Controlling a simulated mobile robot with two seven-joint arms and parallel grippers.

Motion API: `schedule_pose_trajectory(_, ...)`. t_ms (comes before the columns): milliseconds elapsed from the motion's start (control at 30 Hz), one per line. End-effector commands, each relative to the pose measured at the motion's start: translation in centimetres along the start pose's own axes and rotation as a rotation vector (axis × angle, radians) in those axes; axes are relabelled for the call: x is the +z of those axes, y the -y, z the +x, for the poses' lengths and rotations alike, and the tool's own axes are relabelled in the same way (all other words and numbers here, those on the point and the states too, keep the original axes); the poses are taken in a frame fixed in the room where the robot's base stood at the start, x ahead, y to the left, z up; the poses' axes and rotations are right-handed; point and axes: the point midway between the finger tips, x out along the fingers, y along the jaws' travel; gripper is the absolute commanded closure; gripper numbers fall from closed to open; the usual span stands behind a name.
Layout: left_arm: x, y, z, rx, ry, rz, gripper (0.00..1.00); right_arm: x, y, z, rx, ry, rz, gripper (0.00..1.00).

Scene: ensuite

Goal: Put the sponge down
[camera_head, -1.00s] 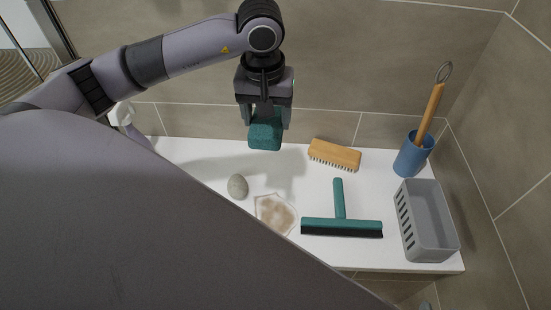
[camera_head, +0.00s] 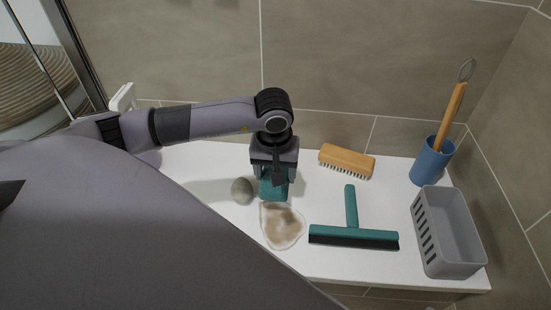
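The teal sponge (camera_head: 272,189) is between the fingers of my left gripper (camera_head: 273,187), low over the white shelf (camera_head: 200,163). The gripper points down and looks shut on the sponge. I cannot tell whether the sponge touches the shelf. It is just right of a grey-green stone (camera_head: 242,191) and behind a brownish wet patch (camera_head: 283,226). My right gripper is not in view.
A wooden brush (camera_head: 346,161) lies behind and right of the sponge. A teal squeegee (camera_head: 353,231) lies front right. A grey basket (camera_head: 449,232) and a blue cup (camera_head: 431,162) with a wooden-handled tool stand at the right. Tiled wall runs behind.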

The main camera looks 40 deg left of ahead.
Motion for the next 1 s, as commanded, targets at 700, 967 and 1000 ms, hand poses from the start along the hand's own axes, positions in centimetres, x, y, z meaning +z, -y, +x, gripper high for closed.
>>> schedule_pose_trajectory(700, 0.7, 0.0, 4.8, 0.001, -0.001, 0.000, 0.66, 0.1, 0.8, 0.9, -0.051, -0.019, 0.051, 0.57)
schedule_pose_trajectory(967, 0.8, 0.0, 5.0, 0.001, 0.000, 0.000, 0.07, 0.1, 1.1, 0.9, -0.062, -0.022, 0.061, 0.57)
schedule_pose_trajectory(1000, 0.8, 0.0, 5.0, 0.001, 0.000, 0.000, 0.07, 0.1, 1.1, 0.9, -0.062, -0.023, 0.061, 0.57)
